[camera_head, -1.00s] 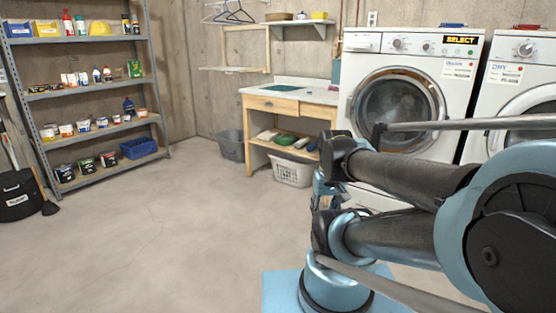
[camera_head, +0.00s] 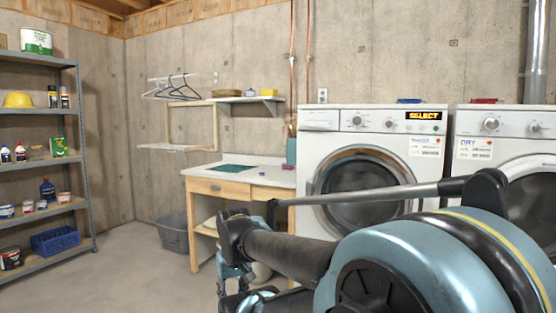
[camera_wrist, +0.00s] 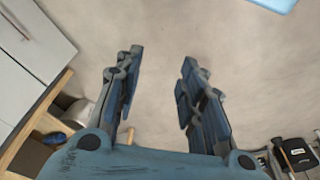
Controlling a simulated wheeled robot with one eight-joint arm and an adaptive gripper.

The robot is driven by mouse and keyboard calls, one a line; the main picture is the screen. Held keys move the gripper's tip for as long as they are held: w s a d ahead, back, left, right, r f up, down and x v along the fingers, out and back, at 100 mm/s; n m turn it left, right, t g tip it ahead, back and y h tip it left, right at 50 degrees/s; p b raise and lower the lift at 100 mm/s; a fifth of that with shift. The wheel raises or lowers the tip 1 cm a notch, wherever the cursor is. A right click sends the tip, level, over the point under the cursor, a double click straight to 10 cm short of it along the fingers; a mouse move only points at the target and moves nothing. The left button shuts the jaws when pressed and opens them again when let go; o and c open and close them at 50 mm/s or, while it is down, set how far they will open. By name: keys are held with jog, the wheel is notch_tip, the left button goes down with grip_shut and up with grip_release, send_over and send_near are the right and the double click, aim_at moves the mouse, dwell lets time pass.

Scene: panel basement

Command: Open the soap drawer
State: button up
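The white washer (camera_head: 375,140) stands against the back wall with a round glass door and a lit SELECT display. Its soap drawer (camera_head: 319,119) is the white panel at the top left of its front and looks closed, flush with the front. My gripper (camera_wrist: 161,70) is open and empty in the wrist view, with bare floor between and beyond its fingers. In the head view my arm crosses in front of the washer's lower part, and the gripper lies low, left of the washer and well apart from the drawer, largely hidden by my arm.
A dryer (camera_head: 510,150) stands right of the washer. A wooden table (camera_head: 240,188) is to its left, with a grey basket (camera_head: 173,235) beside it. A metal shelf (camera_head: 40,111) with cans stands at the left. The floor (camera_head: 115,280) between is clear.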

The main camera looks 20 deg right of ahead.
jog(key=shift+w, duration=0.1)
jog(key=n+t+h, duration=0.8)
jog(key=t+h, duration=0.2)
jog(key=h, duration=0.4)
send_near(315, 125)
jog(key=x, duration=0.8)
jog(key=shift+w+d+r, duration=0.1)
jog(key=shift+w+d, duration=0.1)
jog(key=shift+d, duration=0.05)
grip_shut()
